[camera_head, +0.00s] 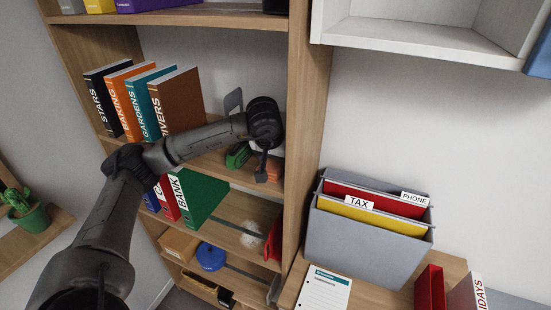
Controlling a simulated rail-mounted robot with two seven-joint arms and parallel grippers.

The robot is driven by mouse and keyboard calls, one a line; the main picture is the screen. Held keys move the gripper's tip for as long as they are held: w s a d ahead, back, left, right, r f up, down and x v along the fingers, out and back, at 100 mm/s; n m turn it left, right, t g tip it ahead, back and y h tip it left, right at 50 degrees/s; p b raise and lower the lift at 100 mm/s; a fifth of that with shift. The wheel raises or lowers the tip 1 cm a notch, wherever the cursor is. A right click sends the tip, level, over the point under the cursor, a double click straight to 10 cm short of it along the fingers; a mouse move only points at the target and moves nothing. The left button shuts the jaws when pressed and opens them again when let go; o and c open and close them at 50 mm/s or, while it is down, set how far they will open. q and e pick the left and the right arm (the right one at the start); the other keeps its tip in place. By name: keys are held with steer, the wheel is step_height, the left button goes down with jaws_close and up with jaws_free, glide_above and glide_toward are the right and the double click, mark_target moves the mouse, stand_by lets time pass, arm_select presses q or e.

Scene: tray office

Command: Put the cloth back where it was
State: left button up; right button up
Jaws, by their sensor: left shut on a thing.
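My left gripper (262,166) points down inside the second shelf bay of the wooden bookcase, near its right side panel. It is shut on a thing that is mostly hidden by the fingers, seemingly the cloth. A small salmon-orange patch (275,169) shows right beside the fingers; I cannot tell whether it is the held cloth or a thing behind it. A green object (237,157) lies just left of the fingers on the same shelf. My right gripper is not in view.
Upright binders, including a brown one (178,100), stand left on that shelf. Below are a green binder (203,197), a pale fuzzy thing (249,240) and a blue round thing (210,257). A grey file box (365,247) stands right, beyond the bookcase's side panel (306,130).

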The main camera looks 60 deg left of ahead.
mark_target(268, 167)
arm_select(q)
steer(key=shift+f, duration=0.1)
steer(key=o, duration=0.9)
steer(key=p+v, duration=0.1)
steer(key=v, duration=1)
steer(key=shift+w, duration=0.1)
steer(key=shift+s+d+r+p, duration=0.2)
steer(key=shift+r+p, duration=0.15)
steer(key=shift+r, duration=0.25)
